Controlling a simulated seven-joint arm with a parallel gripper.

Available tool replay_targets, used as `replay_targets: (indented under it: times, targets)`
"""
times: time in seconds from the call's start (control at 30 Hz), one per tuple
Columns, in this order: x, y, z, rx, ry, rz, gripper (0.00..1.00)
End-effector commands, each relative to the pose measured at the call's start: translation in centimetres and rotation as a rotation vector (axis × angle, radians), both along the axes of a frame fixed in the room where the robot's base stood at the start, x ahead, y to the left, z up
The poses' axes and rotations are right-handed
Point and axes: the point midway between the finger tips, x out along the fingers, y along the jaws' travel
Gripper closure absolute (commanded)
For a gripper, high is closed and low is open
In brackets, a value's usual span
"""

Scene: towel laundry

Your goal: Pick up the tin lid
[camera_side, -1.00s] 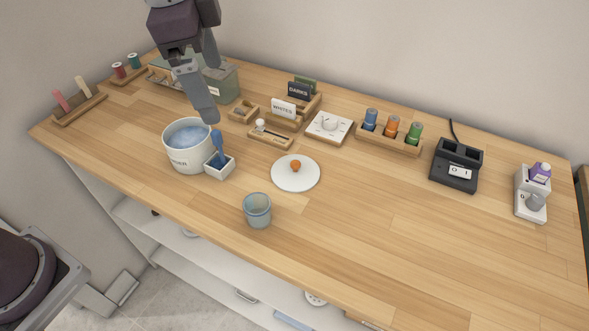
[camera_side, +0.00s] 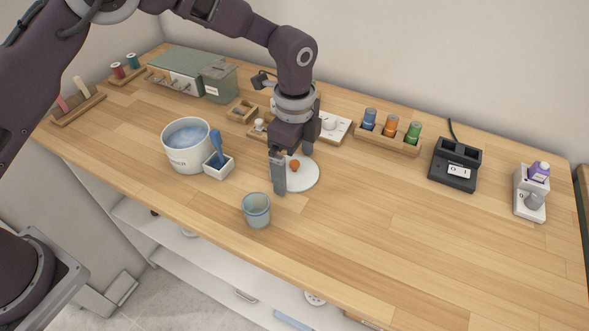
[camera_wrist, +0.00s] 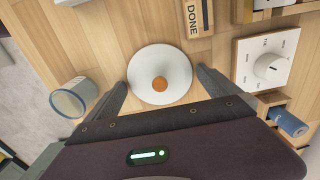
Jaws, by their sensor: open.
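The tin lid (camera_side: 302,177) is a white disc with an orange-brown knob (camera_side: 295,164), lying flat on the wooden table. In the wrist view the lid (camera_wrist: 146,62) is ahead of the fingers, with the knob (camera_wrist: 160,84) near its middle. My gripper (camera_side: 292,170) is open above the lid, one finger to each side of the knob in the side view. The wrist view also shows my gripper (camera_wrist: 163,88) with its fingers spread and nothing between them gripped. Part of the lid is hidden behind a finger in the side view.
A grey-blue cup (camera_side: 257,210) stands just in front of the lid. The white tin (camera_side: 187,158) with bluish contents and a small white box with a blue scoop (camera_side: 217,161) are to the left. A white dial unit (camera_side: 338,129) is behind.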

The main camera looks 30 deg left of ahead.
Motion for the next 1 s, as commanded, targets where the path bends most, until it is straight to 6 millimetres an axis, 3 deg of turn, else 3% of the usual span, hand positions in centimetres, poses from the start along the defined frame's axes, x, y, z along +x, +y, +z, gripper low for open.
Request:
replay_targets:
  times: [0.07,0.3,0.57,0.8,1.0]
  targets:
    - [0.0,0.0,0.0,0.000,0.000,0.000,0.02]
    - [0.0,0.0,0.1,0.000,-0.001,0.001,0.49]
    - [0.1,0.0,0.6,-0.002,-0.003,0.001,0.51]
    - [0.1,-0.1,6.5,-0.003,-0.005,0.001,0.51]
    - [0.1,0.0,10.3,-0.001,-0.003,0.000,0.51]
